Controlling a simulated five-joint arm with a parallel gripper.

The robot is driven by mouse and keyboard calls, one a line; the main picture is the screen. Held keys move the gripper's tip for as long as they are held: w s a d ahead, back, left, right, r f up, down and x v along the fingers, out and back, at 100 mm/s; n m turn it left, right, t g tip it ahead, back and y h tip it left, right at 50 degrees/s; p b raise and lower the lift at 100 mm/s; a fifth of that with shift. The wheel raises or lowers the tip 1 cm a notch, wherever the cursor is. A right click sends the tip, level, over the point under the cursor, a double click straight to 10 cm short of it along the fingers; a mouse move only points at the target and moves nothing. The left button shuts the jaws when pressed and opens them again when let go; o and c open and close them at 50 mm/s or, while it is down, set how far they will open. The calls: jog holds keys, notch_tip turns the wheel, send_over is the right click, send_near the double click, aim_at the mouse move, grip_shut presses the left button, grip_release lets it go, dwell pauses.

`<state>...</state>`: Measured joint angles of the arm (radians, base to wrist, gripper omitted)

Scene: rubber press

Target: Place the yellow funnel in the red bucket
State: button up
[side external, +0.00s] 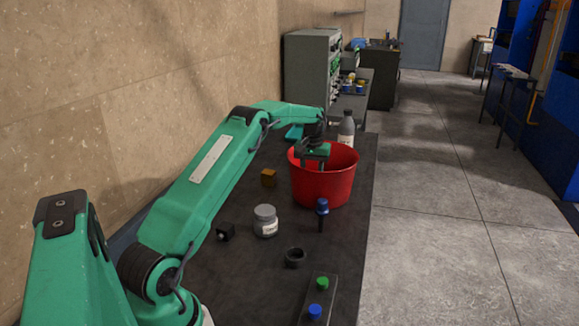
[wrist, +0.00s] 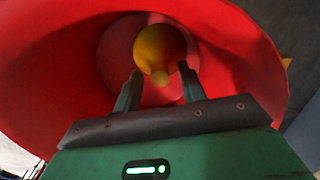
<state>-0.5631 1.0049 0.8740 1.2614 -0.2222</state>
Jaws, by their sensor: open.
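The red bucket (side external: 325,186) stands on the dark table in the side view, and its inside wall (wrist: 60,65) fills most of the wrist view. The yellow funnel (wrist: 160,50) lies inside the bucket at the bottom, with its narrow end towards the camera. My gripper (wrist: 158,76) is open, with its two fingers apart and pointing down into the bucket. The funnel shows beyond the fingertips, and I see no finger closed on it. In the side view my gripper (side external: 312,165) is at the bucket's mouth, and the bucket wall hides the funnel.
Near the bucket are a brown cube (side external: 268,178), a white jar (side external: 265,221), a blue-topped tool (side external: 321,212), a dark ring (side external: 294,257) and a small black block (side external: 225,232). A grey bottle (side external: 346,128) stands behind it. A button box (side external: 317,300) is at the front.

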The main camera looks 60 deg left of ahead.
notch_tip(320, 180, up, 11)
jog(key=shift+r, duration=0.2)
dwell(0.4)
dwell(0.3)
jog(key=s+d+r+m+t, duration=0.1)
jog(key=s+d+r, duration=0.2)
jog(key=d+r, duration=0.3)
jog(key=s+d+r+m+t, duration=0.1)
jog(key=s+d+r+m, duration=0.15)
jog(key=d, duration=0.55)
jog(key=s+d+r+m+t, duration=0.1)
jog(key=s+d+r, duration=0.3)
jog(key=d+r, duration=0.25)
jog(key=s+d+f+m+t, duration=0.1)
jog(key=s+d+f, duration=0.2)
jog(key=s, duration=0.4)
jog(key=s+d+f+m, duration=0.2)
jog(key=s+d, duration=0.4)
jog(key=s, duration=0.1)
jog(key=s+d+f+m+t, duration=0.1)
jog(key=s+d+f, duration=0.2)
jog(key=s, duration=0.5)
jog(key=shift+d+f+t, duration=0.3)
jog(key=shift+d, duration=0.4)
